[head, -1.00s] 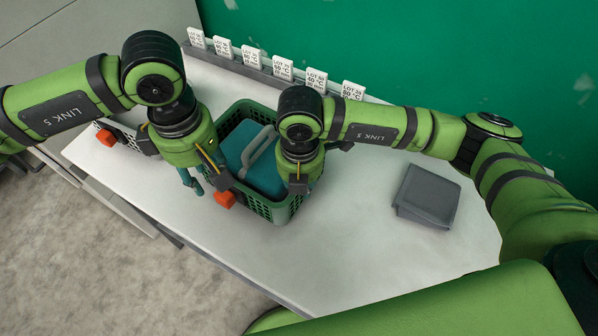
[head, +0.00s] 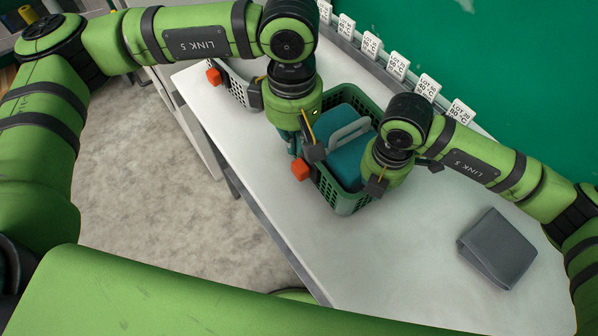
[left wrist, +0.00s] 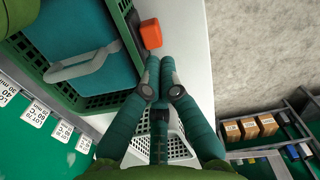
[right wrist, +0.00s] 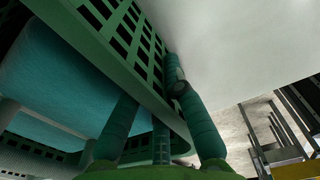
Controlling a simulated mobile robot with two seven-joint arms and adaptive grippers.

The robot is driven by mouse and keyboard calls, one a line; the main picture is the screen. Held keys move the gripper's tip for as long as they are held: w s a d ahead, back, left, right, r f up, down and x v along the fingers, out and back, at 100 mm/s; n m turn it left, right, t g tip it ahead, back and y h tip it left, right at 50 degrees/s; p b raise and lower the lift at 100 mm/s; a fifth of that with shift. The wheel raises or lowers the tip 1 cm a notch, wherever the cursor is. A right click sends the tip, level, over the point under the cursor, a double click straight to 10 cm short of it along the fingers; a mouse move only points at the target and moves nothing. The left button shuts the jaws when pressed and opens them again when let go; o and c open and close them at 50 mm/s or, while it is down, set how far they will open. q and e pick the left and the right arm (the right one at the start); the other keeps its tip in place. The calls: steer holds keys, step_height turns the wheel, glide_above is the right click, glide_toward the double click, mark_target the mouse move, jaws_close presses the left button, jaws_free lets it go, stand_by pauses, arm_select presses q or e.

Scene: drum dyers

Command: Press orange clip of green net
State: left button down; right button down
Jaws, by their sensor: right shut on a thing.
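A green net-like basket (head: 349,204) with slotted walls stands on the white table. An orange clip (head: 300,168) sits on its near-left side; it also shows in the left wrist view (left wrist: 151,33). A teal bundle (head: 347,163) with a grey handle lies inside the basket. My left gripper (left wrist: 159,62) has its fingertips together, just short of the orange clip, with nothing seen between them. In the head view its fingers are partly hidden by its own body. My right gripper (right wrist: 174,78) is shut on the wall of the green basket at its right side.
A white basket (head: 236,87) with another orange clip (head: 213,76) stands at the table's left end. A grey folded thing (head: 498,247) lies at the right. White lot cards (head: 397,66) stand along the green back wall. The table's front middle is clear.

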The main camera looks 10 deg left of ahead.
arm_select(q)
step_height(320, 180, down, 4)
steer(key=s+n+g+h, duration=0.3)
steer(key=n+g+h, duration=0.2)
steer(key=n, duration=0.1)
steer(key=a+f+n+t+h, duration=0.2)
steer(key=a+f+n+h, duration=0.1)
steer(key=a+n+h, duration=0.3)
steer(key=s+a+f+n+t+h, duration=0.1)
steer(key=a+f+n+t+h, duration=0.2)
steer(key=a+n+h, duration=0.3)
steer(key=a+f+n, duration=0.1)
steer(key=a+n, duration=0.3)
steer(key=n, duration=0.2)
steer(key=shift+s+f+n+h, duration=0.15)
steer(key=shift+n+h, duration=0.15)
steer(key=shift+h, duration=0.1)
steer(key=shift+d, duration=0.1)
